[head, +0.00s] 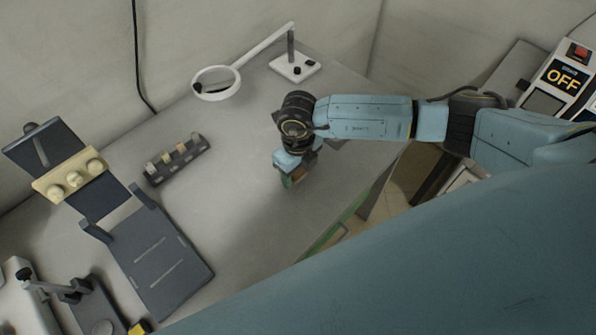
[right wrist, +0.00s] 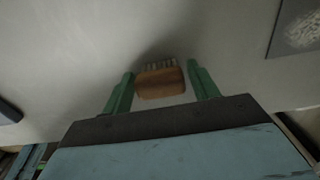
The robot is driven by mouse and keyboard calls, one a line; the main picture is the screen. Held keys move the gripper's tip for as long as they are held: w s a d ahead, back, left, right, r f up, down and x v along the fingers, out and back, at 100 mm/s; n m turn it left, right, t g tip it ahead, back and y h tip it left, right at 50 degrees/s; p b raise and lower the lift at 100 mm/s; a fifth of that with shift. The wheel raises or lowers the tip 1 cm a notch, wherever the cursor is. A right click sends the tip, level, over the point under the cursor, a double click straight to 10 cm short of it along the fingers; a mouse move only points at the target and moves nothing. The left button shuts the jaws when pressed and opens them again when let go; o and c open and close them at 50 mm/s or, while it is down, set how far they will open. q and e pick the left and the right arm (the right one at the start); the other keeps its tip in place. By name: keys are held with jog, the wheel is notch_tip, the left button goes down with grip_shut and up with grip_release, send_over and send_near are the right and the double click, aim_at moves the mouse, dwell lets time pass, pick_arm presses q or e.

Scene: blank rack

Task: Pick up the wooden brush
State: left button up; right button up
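The wooden brush (right wrist: 161,84) has a brown back and pale bristles that point away from the camera in the right wrist view. Whether the brush touches the table is hard to tell. My left gripper is not in view.
A rack with small blocks (head: 178,160) stands left of my right gripper. A magnifier lamp (head: 216,83) stands at the back. A dark fixture with a cream bar (head: 70,175) is at the left. A dark mat (right wrist: 298,28) lies near the gripper. The table's front centre is clear.

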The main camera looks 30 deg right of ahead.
jog(key=c, duration=0.7)
jog(key=shift+r, duration=0.15)
notch_tip(320, 180, up, 10)
jog(key=shift+f, duration=0.1)
